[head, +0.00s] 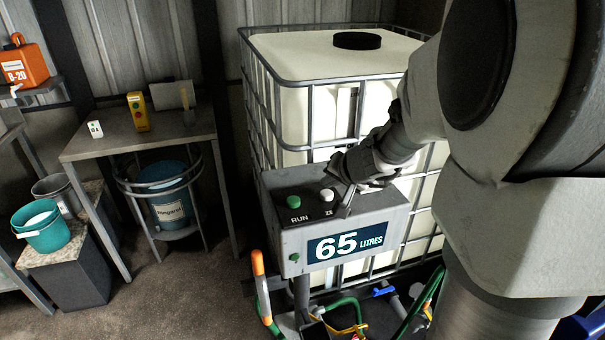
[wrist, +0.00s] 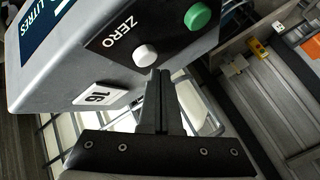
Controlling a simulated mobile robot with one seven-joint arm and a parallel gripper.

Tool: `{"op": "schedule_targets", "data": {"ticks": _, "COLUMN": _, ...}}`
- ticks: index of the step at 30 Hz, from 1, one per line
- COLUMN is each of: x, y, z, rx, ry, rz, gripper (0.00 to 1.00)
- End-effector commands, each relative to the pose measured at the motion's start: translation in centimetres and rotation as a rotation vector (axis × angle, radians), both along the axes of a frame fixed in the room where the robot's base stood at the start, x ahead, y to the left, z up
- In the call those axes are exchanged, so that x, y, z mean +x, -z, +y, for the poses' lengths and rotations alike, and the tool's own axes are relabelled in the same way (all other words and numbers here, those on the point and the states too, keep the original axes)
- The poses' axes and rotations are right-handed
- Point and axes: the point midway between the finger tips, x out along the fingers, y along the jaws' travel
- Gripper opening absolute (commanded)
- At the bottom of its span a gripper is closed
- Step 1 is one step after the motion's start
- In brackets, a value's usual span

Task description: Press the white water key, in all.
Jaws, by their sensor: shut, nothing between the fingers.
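The white key (head: 327,194) is a round button on the sloped top of a grey control box (head: 285,238). In the wrist view the white key (wrist: 145,55) has the label ZERO beside it. A green key (head: 293,202), marked RUN in the head view, sits to its left; it also shows in the wrist view (wrist: 198,15). The box front has a dark panel (head: 347,244) reading 65 LITRES. My gripper (head: 347,204) is shut and empty, its tips right beside the white key. In the wrist view the fingertips (wrist: 161,73) look very close to it; I cannot tell if they touch.
A large caged white tank (head: 300,105) stands behind the box. Coloured hoses (head: 347,304) lie below it. A metal table (head: 108,142) at left holds a yellow button box (head: 138,111). A teal bucket (head: 41,236) stands far left. A tag reading 16 (wrist: 100,95) is on the box.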

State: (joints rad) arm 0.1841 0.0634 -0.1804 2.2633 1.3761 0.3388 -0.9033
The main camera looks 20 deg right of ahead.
Motion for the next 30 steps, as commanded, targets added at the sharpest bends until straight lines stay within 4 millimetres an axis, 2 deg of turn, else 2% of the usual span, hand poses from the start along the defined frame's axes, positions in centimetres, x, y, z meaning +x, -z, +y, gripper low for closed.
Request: {"op": "schedule_targets", "data": {"ticks": 30, "x": 0.01, "y": 0.83, "z": 0.01, "rx": 0.000, "ry": 0.000, "rz": 0.000, "gripper": 0.00}}
